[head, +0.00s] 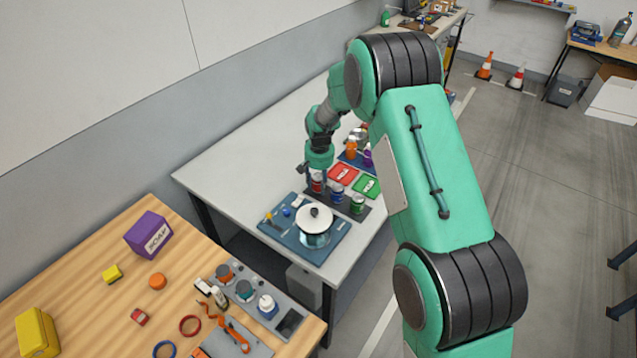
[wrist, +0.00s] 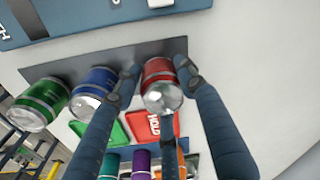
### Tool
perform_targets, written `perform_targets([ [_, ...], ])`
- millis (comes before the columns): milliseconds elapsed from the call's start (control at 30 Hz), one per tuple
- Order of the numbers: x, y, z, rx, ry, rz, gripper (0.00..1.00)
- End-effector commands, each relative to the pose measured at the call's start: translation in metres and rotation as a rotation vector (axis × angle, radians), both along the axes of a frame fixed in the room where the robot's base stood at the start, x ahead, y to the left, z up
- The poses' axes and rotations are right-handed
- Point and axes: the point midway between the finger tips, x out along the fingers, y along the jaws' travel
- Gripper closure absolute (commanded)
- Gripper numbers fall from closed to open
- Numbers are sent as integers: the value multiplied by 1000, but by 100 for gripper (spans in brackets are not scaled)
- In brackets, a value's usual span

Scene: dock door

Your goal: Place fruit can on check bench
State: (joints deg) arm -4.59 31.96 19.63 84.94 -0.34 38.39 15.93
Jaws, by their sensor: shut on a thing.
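My gripper (head: 316,172) reaches down over the white-topped bench (head: 240,165) and is shut on a red can (wrist: 160,82). In the wrist view the fingers (wrist: 158,78) close around the can's sides. The red can (head: 317,184) stands at the left end of a row on a dark strip (wrist: 60,65). A blue can (head: 337,193) and a green can (head: 357,204) stand beside it. The blue can (wrist: 95,88) is close to one finger in the wrist view. I cannot read which can is the fruit can, nor tell which bench is the check bench.
A pot (head: 314,228) sits on a blue mat (head: 333,241) in front of the cans. Red (head: 343,174) and green (head: 368,186) trays lie behind them. A wooden table (head: 90,305) with a soap box (head: 148,234) stands front left. The white bench's left part is clear.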

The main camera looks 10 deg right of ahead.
Motion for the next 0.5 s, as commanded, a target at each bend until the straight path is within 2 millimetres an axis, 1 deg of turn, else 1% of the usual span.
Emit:
perform_targets([
  [167,0,0,-3,0,-1,0,96],
  [200,0,0,-3,0,-1,0,58],
  [267,0,0,-3,0,-1,0,46],
  [300,0,0,-3,0,-1,0,38],
  [500,0,0,-3,0,0,0,38],
])
